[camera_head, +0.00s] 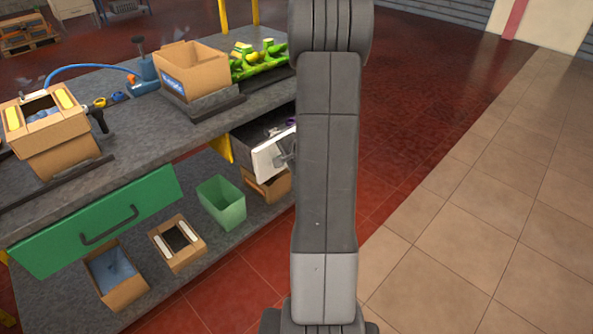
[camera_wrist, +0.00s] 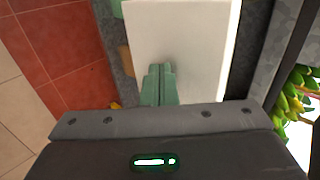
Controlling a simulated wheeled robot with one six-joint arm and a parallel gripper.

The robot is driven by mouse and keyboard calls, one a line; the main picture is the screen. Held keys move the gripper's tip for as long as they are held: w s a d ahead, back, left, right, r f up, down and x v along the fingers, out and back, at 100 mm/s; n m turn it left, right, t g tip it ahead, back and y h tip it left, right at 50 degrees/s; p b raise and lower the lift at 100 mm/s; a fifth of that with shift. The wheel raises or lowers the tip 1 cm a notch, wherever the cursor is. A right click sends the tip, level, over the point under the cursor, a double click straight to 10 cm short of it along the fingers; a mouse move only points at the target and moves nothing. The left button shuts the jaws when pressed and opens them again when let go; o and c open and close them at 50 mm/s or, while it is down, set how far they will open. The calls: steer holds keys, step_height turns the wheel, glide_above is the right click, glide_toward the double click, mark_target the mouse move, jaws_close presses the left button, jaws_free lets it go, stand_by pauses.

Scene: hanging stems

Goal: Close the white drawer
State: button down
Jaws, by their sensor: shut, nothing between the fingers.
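The white drawer (camera_head: 271,154) stands pulled out at the right end of the workbench, with its dark inside partly showing behind the white front. My arm hides its right part in the head view. In the wrist view its white front (camera_wrist: 200,45) fills the upper middle. My gripper (camera_wrist: 160,70) is shut and empty, with its greenish fingertips in front of the white panel. I cannot tell whether they touch it. My gripper is mostly hidden behind my arm in the head view.
A green drawer (camera_head: 100,222) is at the left. A green bin (camera_head: 222,203) and several cardboard boxes stand on the lower shelf. Tiled floor (camera_head: 480,210) to the right is clear.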

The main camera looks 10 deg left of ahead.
steer(key=w+a, duration=0.2)
steer(key=a, duration=0.1)
steer(key=w+a+p, duration=0.1)
steer(key=w+a, duration=0.2)
steer(key=a, duration=0.1)
steer(key=w+a+p, duration=0.1)
steer(key=w+a, duration=0.1)
steer(key=a, duration=0.1)
steer(key=shift+w+a, duration=0.15)
steer(key=shift+w, duration=0.1)
steer(key=shift+w+a+r, duration=0.15)
steer(key=shift+r, duration=0.1)
